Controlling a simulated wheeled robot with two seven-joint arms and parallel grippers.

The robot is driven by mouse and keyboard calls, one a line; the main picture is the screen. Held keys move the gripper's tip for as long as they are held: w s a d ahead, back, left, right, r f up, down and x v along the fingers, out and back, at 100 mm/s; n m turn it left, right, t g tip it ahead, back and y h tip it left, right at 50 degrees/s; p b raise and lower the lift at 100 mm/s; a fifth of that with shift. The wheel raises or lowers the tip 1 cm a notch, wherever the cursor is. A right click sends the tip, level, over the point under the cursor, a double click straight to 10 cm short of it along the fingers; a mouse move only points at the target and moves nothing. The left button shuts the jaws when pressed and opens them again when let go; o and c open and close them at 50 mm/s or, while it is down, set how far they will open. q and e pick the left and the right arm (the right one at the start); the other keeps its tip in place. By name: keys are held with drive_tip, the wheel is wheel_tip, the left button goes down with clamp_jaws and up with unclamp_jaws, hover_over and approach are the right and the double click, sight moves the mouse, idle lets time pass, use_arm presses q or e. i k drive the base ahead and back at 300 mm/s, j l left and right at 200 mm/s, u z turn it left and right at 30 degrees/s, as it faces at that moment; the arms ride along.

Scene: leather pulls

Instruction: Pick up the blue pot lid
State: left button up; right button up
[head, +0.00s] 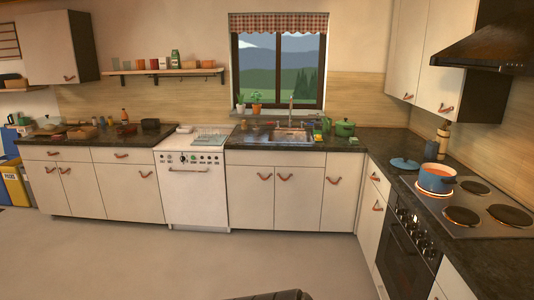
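The blue pot lid (404,164) lies flat on the dark right-hand counter, to the left of the stove top. It is apart from the blue and orange pot (437,178), which stands without a lid on a burner. The lid has a small knob on top. Neither of my grippers is in the head view, so I cannot see whether they are open or shut. A dark piece (275,295) shows at the bottom edge, too cut off to identify.
The stove top (480,205) has several burners, some with glowing orange rims. The oven (400,228) is below. A green pot (344,128) stands by the sink (287,135). A range hood (490,50) overhangs the stove. The floor (210,262) is clear.

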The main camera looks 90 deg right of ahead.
sight(406, 164)
drive_tip(key=z, duration=3.8)
drive_tip(key=i+j+u, duration=0.35)
drive_tip(key=i, duration=0.6)
drive_tip(key=i+u, duration=0.4)
drive_tip(key=i, duration=0.55)
drive_tip(key=i+z, duration=0.2)
drive_tip(key=i, duration=0.35)
drive_tip(key=i+j+z, duration=0.2)
drive_tip(key=i, duration=0.35)
drive_tip(key=i+j+z, duration=0.15)
drive_tip(key=i+j, duration=0.15)
drive_tip(key=i, duration=0.25)
